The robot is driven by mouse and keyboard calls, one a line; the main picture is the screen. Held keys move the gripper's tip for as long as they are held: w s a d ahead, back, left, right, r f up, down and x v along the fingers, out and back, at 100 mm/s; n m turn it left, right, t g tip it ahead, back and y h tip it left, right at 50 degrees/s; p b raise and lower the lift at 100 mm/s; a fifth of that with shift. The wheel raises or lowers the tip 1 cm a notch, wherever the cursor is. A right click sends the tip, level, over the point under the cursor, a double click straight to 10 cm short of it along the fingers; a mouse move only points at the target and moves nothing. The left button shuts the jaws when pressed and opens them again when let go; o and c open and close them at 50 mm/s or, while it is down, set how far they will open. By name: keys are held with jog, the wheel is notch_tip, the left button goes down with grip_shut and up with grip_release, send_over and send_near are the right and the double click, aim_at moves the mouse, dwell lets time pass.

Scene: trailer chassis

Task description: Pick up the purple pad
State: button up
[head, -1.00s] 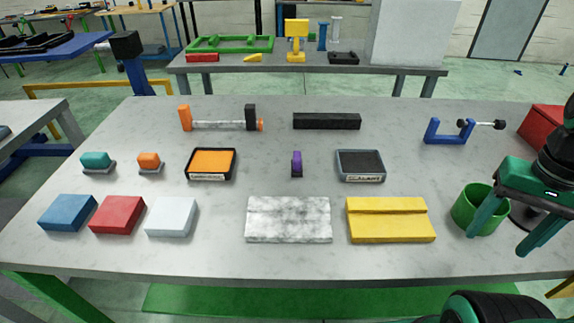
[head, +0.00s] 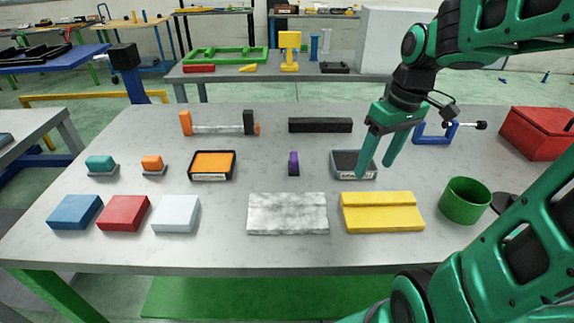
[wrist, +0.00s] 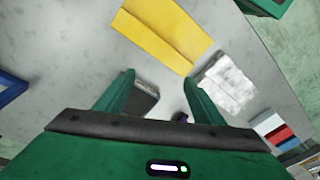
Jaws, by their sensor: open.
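The purple pad (head: 294,163) is a small, narrow purple block with a dark lower part, standing on the grey table in the middle of the head view. In the wrist view a bit of it (wrist: 180,117) shows beside the right finger, mostly hidden by my gripper. My gripper (head: 375,168) is open and empty, to the right of the purple pad in the head view. Its fingers point down and cover part of a dark-topped grey tray (head: 343,160). The two fingers also show in the wrist view (wrist: 159,82).
An orange-topped tray (head: 212,165) lies left of the purple pad, and a black bar (head: 320,125) lies behind. A marbled block (head: 288,214) and yellow block (head: 382,212) lie in front. A green cup (head: 465,203) and blue clamp (head: 436,138) stand right. Bare table surrounds the pad.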

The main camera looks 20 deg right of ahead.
aim_at(294, 155)
jog(key=w+a+r+n+y, duration=0.1)
jog(key=w+a+n+y, duration=0.1)
jog(key=w+a+n, duration=0.35)
jog(key=w+a+r+n+y, duration=0.1)
jog(key=w+a+n, duration=0.2)
jog(key=w+n, duration=0.5)
jog(key=shift+m, duration=0.65)
jog(key=w+a+f, duration=0.1)
jog(key=f, duration=0.2)
jog(key=w+a+f, duration=0.1)
jog(key=a+f, duration=0.1)
jog(key=f, duration=0.1)
jog(key=w+a+f, duration=0.1)
jog(key=a+f, duration=0.1)
jog(key=f, duration=0.2)
jog(key=shift+w+f, duration=0.1)
jog(key=shift+w, duration=0.25)
jog(key=c, duration=1.2)
